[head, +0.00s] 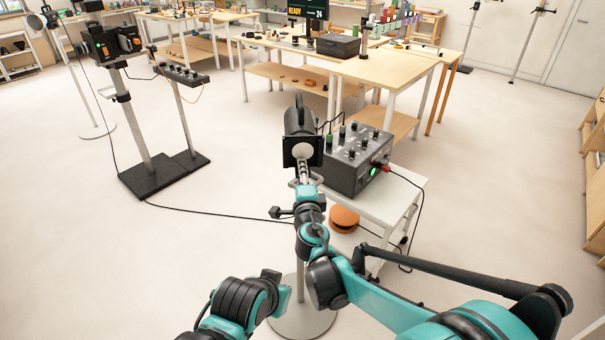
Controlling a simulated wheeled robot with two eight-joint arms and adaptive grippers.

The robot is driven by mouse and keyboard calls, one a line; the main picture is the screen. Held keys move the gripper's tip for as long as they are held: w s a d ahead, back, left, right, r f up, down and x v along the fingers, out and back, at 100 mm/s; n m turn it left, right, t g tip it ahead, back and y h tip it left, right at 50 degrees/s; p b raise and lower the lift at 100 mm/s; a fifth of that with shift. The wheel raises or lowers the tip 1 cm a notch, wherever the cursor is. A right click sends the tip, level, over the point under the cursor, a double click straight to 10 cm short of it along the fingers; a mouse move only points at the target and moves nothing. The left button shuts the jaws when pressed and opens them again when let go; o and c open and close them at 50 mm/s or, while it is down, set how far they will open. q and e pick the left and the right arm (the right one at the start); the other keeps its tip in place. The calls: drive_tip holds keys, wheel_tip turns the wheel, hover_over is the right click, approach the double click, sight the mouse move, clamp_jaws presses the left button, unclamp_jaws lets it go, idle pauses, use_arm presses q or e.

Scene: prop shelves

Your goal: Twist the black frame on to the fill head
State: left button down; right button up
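The fill head (299,121) is a black lamp head on a stand, with its pale round face toward me. The black frame (316,151) is a dark square around that face, at the front of the head. I cannot tell whether it is seated there or only held against it. My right gripper (303,170) reaches up from below, with its fingertips at the frame's lower middle. The fingers look narrow and overlap the frame, so their grip is unclear. Part of my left arm shows at the bottom, but I cannot make out its gripper.
A grey control box (351,160) with knobs, a green light and cables stands on a white cart (404,186) just right of the head. An orange round object (344,219) is below. Another lamp stand (139,120) is at left. Worktables (375,68) stand behind. The left floor is mostly open.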

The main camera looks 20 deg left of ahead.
drive_tip(key=v, duration=1.2)
idle(0.3)
drive_tip(key=d+f+n+g+h, duration=0.25)
drive_tip(key=d+h, duration=0.45)
drive_tip(key=d, duration=1.7)
drive_tip(key=s+d+f+n+g, duration=0.3)
drive_tip(key=s+d+f+n, duration=0.1)
drive_tip(key=s, duration=0.5)
drive_tip(key=s+d+f+n+g, duration=0.3)
drive_tip(key=s+d+f+n, duration=0.1)
drive_tip(key=s+d+n, duration=0.3)
drive_tip(key=shift+s+d, duration=0.55)
drive_tip(key=shift+s, duration=0.55)
